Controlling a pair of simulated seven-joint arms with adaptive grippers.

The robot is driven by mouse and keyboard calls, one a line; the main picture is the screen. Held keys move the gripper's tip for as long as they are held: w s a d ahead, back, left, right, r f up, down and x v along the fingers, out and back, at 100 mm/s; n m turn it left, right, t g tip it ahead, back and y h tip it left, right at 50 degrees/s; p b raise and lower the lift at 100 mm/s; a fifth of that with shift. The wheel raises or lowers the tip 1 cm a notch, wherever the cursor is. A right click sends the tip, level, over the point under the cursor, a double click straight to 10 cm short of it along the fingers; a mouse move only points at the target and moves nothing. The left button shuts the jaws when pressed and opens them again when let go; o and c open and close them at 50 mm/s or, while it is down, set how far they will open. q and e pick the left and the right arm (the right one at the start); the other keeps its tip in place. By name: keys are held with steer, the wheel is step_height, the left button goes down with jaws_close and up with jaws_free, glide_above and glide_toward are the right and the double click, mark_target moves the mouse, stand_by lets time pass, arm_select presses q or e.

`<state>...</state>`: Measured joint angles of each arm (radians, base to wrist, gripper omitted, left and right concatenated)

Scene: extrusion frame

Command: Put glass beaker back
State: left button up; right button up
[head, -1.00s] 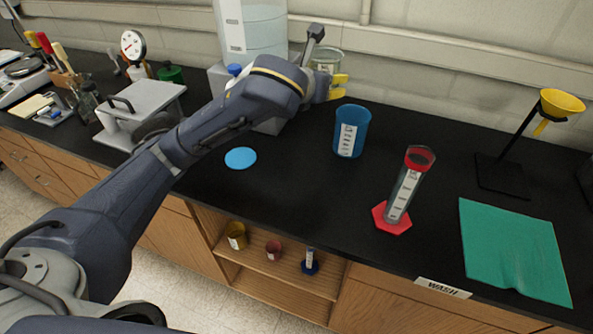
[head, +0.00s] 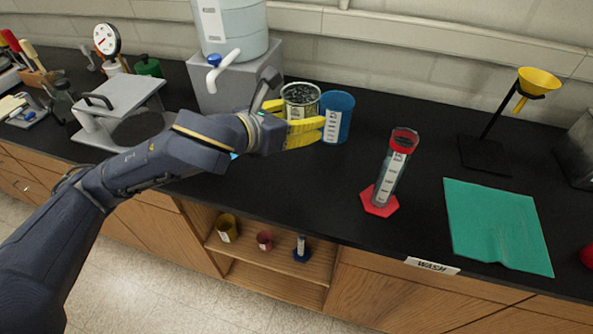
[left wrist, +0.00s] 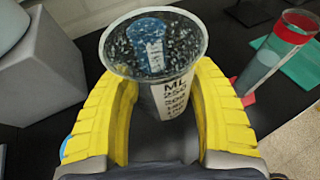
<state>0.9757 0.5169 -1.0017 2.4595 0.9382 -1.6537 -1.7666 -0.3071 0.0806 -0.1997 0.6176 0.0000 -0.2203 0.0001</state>
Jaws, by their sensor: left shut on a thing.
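The glass beaker (head: 301,94) is clear with ML markings and looks speckled. My left gripper (head: 304,130) is shut around it, at the back of the counter beside the blue beaker (head: 340,112). In the left wrist view the glass beaker (left wrist: 178,92) sits between the yellow fingers of the left gripper (left wrist: 162,105), and the blue beaker shows through it. The glass beaker's base is hidden, so I cannot tell if it touches the counter. A blue disc (head: 234,155) on the counter is almost wholly hidden behind my left arm. My right gripper is not in view.
A grey stand (head: 245,77) with a water tank and tap (head: 223,72) stands left of the beaker. A red-based graduated cylinder (head: 391,172), green mat (head: 497,225) and funnel stand (head: 487,152) are to the right. Small vessels sit on the shelf (head: 270,262) below.

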mark_target(299, 180)
arm_select(q)
step_height(299, 180, down, 16)
steer(key=shift+r, duration=0.1)
stand_by(0.7)
steer(key=o, duration=1.2)
steer(key=shift+f, duration=0.2)
steer(key=shift+r, duration=0.1)
